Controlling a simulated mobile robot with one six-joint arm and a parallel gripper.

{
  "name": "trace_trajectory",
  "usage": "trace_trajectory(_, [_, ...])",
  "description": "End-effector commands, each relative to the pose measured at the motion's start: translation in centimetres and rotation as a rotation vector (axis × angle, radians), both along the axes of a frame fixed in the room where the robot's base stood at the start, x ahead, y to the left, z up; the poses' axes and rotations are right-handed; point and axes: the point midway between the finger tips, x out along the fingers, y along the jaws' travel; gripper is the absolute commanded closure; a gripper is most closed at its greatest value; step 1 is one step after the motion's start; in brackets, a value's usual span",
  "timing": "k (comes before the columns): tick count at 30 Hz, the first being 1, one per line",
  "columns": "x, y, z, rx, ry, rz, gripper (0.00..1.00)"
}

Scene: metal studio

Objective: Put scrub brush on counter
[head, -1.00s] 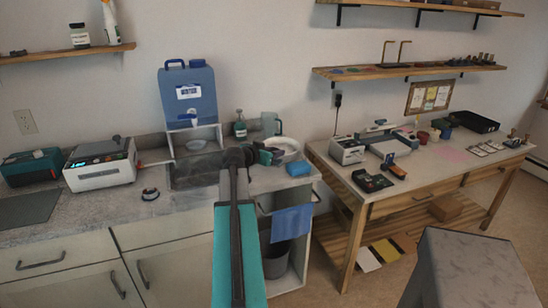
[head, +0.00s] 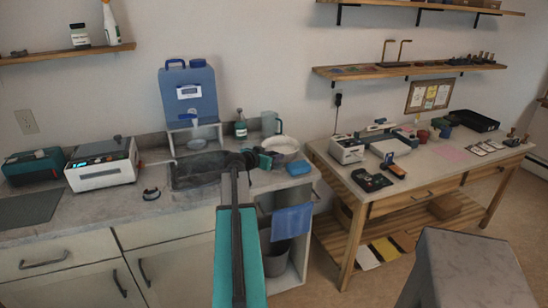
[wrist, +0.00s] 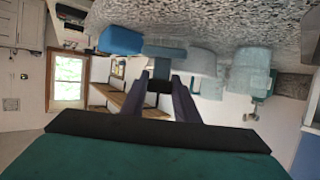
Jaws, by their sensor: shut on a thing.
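My gripper (head: 264,159) is over the counter (head: 232,184), just right of the sink (head: 196,170) and in front of the white bowl (head: 284,146). In the wrist view, my gripper's fingers (wrist: 160,88) are shut on a small dark and grey-blue thing (wrist: 165,54), which looks like the scrub brush. Its far end appears close to the counter surface; I cannot tell whether it touches. In the head view the brush is mostly hidden by my gripper and cannot be made out clearly.
A blue sponge-like block (head: 299,168) lies right of my gripper at the counter's edge. A soap bottle (head: 240,128) and a clear pitcher (head: 270,124) stand behind. A blue water container (head: 188,95) stands behind the sink.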

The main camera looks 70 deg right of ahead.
Motion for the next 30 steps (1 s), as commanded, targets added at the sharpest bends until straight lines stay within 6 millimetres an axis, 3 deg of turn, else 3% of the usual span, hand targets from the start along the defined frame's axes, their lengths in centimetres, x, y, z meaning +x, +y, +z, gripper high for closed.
trace_trajectory(21, [-0.03,-0.01,-1.21,0.0,-0.001,0.0,0.95])
trace_trajectory(22, [-0.03,-0.01,-1.12,0.0,-0.001,0.0,0.67])
trace_trajectory(24, [-0.03,0.0,-1.1,0.0,-0.001,0.0,0.55])
trace_trajectory(30, [-0.04,0.0,-1.1,0.0,-0.001,0.0,0.54])
